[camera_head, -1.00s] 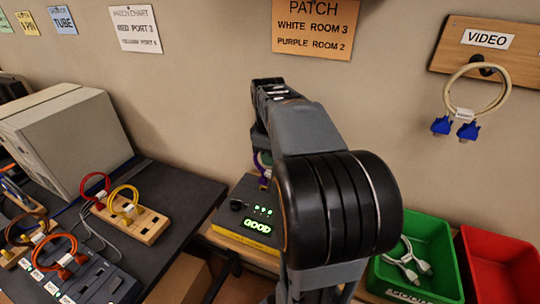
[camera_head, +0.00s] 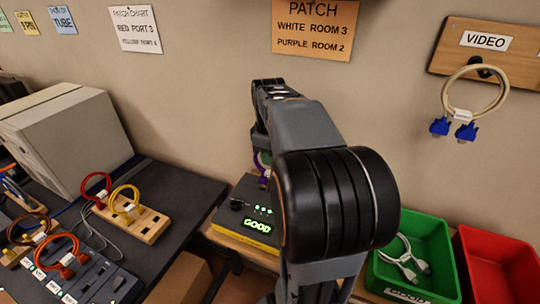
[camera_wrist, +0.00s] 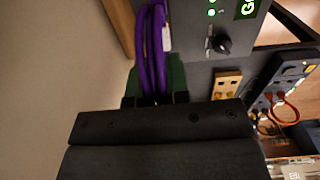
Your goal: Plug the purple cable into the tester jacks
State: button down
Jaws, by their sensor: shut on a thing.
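The purple cable (camera_wrist: 153,45) shows in the wrist view as a looped bundle with a white tag, running up from between the fingers of my gripper (camera_wrist: 155,98). My gripper is shut on it. In the head view a small piece of the purple cable (camera_head: 263,172) shows at the tester's back edge, beside my arm. The tester (camera_head: 232,222) is a dark box with a yellow lower edge, a knob and green lights, with GOOD lit. My arm hides its right part, and the gripper's fingertips are hidden in the head view. I cannot tell whether the plugs sit in the jacks.
A green bin (camera_head: 441,243) with a white cable and a red bin (camera_head: 500,262) stand to the right. On the left dark table are a wooden block (camera_head: 150,229) with red and yellow cables and a grey patch panel (camera_head: 88,281). A video cable hangs on the wall board (camera_head: 520,60).

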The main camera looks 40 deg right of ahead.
jog(key=shift+f+b, duration=0.3)
jog(key=shift+f, duration=0.75)
dwell(2.5)
dwell(0.4)
jog(key=shift+c, duration=1.9)
grip_release()
jog(key=shift+r, duration=0.15)
